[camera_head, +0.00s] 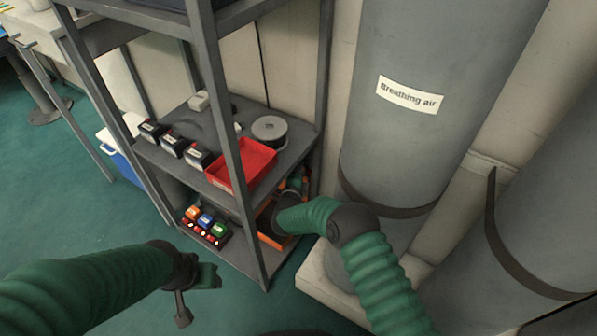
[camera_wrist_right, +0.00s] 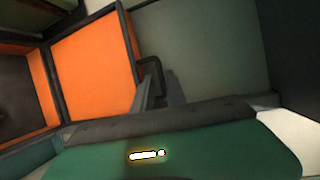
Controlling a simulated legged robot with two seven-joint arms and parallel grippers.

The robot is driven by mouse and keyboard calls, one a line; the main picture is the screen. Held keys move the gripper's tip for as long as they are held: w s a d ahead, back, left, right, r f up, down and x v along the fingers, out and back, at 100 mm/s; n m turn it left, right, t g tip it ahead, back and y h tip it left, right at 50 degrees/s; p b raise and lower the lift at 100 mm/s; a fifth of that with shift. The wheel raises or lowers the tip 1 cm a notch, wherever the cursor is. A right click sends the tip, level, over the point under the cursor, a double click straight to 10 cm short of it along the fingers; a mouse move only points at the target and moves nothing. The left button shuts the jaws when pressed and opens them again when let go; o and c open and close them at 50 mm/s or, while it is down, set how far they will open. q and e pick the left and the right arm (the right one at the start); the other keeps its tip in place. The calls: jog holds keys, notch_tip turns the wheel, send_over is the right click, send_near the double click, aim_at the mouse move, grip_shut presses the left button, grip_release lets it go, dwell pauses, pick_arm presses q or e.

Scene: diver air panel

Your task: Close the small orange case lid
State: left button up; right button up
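The orange case (camera_head: 272,237) sits on the lowest shelf, largely hidden by my right arm and the rack post. In the right wrist view, a broad orange panel (camera_wrist_right: 92,65) with dark edges fills the upper left. Another orange part (camera_wrist_right: 42,88) borders a dark area at far left; I cannot tell the lid's exact angle. A dark handle-like loop (camera_wrist_right: 152,70) is at the panel's right edge. My right gripper (camera_wrist_right: 158,92) has its grey fingers close together beside this loop; whether they grip it is unclear. My left gripper (camera_head: 198,292) is open and empty, left of the rack.
A red bin (camera_head: 241,166), a grey reel (camera_head: 269,130) and several dark boxes (camera_head: 172,146) stand on the shelf above. Small coloured items (camera_head: 206,222) sit on the lowest shelf's left. The rack post (camera_head: 240,180) and a grey cylinder (camera_head: 420,100) flank my right arm.

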jog(key=shift+r, duration=0.1)
grip_shut()
jog(key=shift+f, duration=0.2)
dwell(1.1)
